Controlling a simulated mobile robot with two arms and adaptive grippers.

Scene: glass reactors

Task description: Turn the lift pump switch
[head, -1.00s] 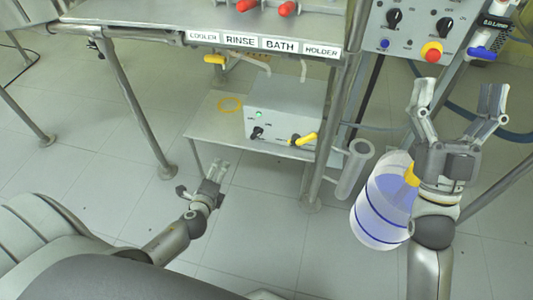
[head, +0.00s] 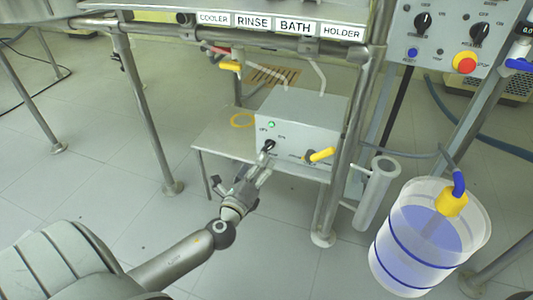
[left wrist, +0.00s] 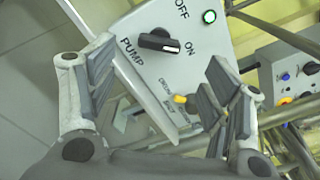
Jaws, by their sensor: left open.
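The pump switch is a black knob (left wrist: 158,40) on a pale grey box, with PUMP, OFF and ON lettering around it. Its white mark points toward the ON side, and a green lamp (left wrist: 209,16) beside the lettering is lit. In the head view the knob (head: 269,146) is on the box's front face, below the green lamp (head: 271,125). My left gripper (head: 265,168) is open just in front of it. In the left wrist view its fingers (left wrist: 158,60) are spread to either side of the knob, with no visible contact. My right gripper is out of view.
The box (head: 305,115) stands on a low shelf (head: 215,135) under the bench. A yellow-handled valve (head: 320,155) juts from the box right of the knob. Frame legs, a grey tube (head: 377,195) and a bucket of bluish liquid (head: 400,245) are to the right.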

